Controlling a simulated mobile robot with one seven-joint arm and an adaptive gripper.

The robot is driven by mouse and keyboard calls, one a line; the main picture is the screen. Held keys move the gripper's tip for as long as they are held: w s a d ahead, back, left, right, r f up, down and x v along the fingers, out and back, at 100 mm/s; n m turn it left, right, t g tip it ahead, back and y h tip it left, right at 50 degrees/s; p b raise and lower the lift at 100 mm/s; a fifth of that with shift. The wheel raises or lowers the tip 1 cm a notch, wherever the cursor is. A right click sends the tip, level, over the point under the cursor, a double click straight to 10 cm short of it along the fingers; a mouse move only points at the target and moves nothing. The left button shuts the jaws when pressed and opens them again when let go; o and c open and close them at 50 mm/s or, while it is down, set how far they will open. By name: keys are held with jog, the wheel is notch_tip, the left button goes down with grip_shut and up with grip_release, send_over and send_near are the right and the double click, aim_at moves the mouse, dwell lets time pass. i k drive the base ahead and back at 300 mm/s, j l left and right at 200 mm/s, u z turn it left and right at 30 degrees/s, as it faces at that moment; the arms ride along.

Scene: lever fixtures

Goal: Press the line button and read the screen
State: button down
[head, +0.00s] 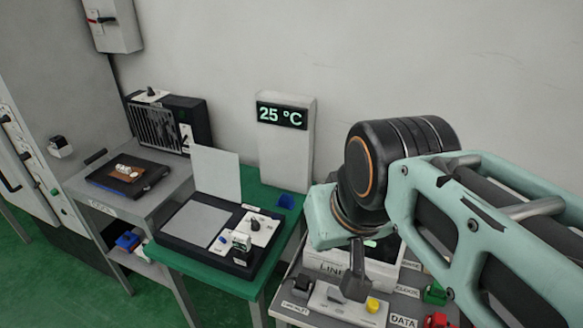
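A white box with the partly hidden label LINE (333,268) stands on the grey table at the lower right, behind my gripper. A small lit greenish patch (371,243) shows on it, mostly covered by my arm; I cannot read it. A yellow button (373,305) sits on a pale plate in front of the box. My gripper (355,288) points down over this plate, just left of the yellow button. Its dark fingers overlap in this view, so their opening is unclear. I cannot tell whether it touches the plate. No button marked as the line button is readable.
A white wall panel (287,160) shows 25 °C. Black (303,285), green (435,293) and red (437,321) controls flank the pale plate. A green table (205,270) with a dark device stands left, then a grey bench (95,195). My arm fills the right side.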

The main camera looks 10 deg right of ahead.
aim_at(373, 305)
jog(key=z, duration=0.85)
jog(key=l+u, duration=0.2)
jog(key=k+l, duration=0.05)
jog(key=l, duration=0.05)
